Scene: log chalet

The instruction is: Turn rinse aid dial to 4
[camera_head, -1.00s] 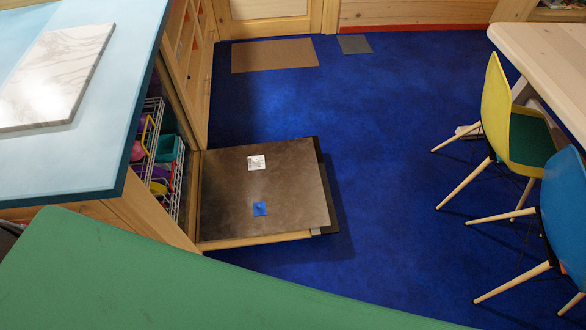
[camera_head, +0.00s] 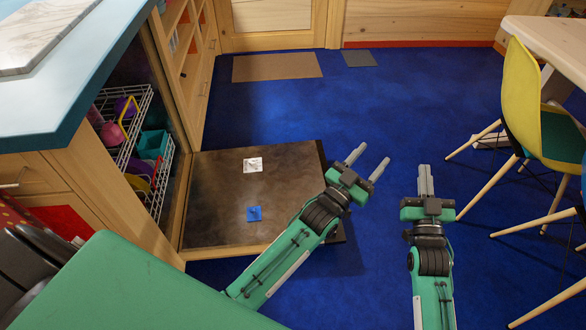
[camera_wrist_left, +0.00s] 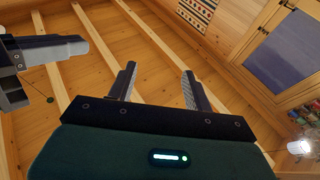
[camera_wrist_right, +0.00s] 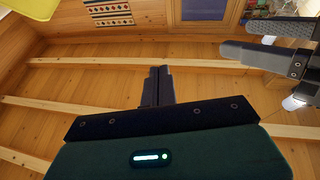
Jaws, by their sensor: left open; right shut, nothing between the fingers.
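The open dishwasher door (camera_head: 225,185) lies folded down, inner side up, on the left of the head view. The blue one has a darker raised middle; which is the rinse aid dial, and any numbers, are too small to tell. My left gripper (camera_head: 368,161) is open and empty, in the air right of the door's far corner. My right gripper (camera_head: 425,171) is shut and empty, further right over the blue floor.
Wire racks (camera_head: 124,120) with colourful dishes stand inside the dishwasher, below a blue counter (camera_head: 95,75). A yellow chair (camera_head: 522,95) and a pale table (camera_head: 553,40) stand at right.

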